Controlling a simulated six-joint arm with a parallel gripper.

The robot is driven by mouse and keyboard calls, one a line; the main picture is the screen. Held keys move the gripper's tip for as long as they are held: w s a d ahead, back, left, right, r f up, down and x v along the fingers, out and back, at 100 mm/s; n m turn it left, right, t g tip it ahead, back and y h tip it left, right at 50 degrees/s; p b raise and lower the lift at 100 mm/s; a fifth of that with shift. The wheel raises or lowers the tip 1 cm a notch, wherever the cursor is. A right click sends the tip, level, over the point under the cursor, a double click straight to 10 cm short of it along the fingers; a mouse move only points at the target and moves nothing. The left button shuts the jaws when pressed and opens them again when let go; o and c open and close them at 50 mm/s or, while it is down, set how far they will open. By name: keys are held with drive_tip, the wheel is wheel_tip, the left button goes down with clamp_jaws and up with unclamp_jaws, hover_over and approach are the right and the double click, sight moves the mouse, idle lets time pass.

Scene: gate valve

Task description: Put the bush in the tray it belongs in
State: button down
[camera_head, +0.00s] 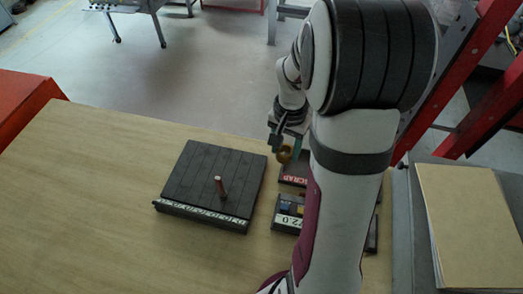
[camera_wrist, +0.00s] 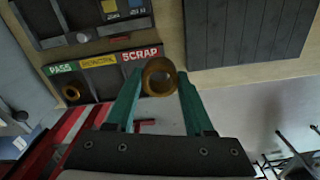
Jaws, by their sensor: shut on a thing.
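My gripper (camera_wrist: 159,80) is shut on a brass ring-shaped bush (camera_wrist: 160,64), held between the tips of its green fingers. The bush also shows in the head view (camera_head: 284,156), above the far part of the table. The dark sorting tray (camera_wrist: 108,84) has a green PASS label, a yellow label too small to read surely, and a red SCRAP label. The held bush overlaps its SCRAP end in the wrist view and appears above the tray. Another brass ring (camera_wrist: 72,93) lies in the PASS compartment. In the head view my arm hides much of this tray (camera_head: 293,181).
A second dark tray (camera_head: 287,222), marked "72.0", stands nearer on the table, partly hidden by my arm. A black grooved board (camera_head: 200,180) with a reddish upright pin (camera_head: 220,187) lies to the left. The wooden table (camera_head: 85,190) is clear further left.

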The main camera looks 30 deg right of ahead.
drive_tip(key=s+d, duration=0.9)
drive_tip(key=d, duration=0.2)
drive_tip(key=w+a+f, duration=0.1)
drive_tip(key=w+f, duration=0.1)
drive_tip(key=w, duration=0.1)
drive_tip(key=w+a+f, duration=0.1)
drive_tip(key=w+f, duration=0.1)
drive_tip(key=w, duration=0.1)
drive_tip(key=w+a+f, duration=0.1)
drive_tip(key=w+f, duration=0.2)
drive_tip(key=shift+w+a+f, duration=0.1)
drive_tip(key=shift+w+a, duration=0.2)
drive_tip(key=shift+w, duration=0.05)
drive_tip(key=shift+w+a+f, duration=0.1)
drive_tip(key=shift+w+f, duration=0.05)
drive_tip(key=shift+f, duration=0.95)
drive_tip(key=shift+w+f, duration=0.15)
drive_tip(key=shift+f, duration=0.9)
drive_tip(key=shift+f, duration=0.1)
drive_tip(key=c, duration=0.6)
unclamp_jaws()
drive_tip(key=shift+o, duration=0.2)
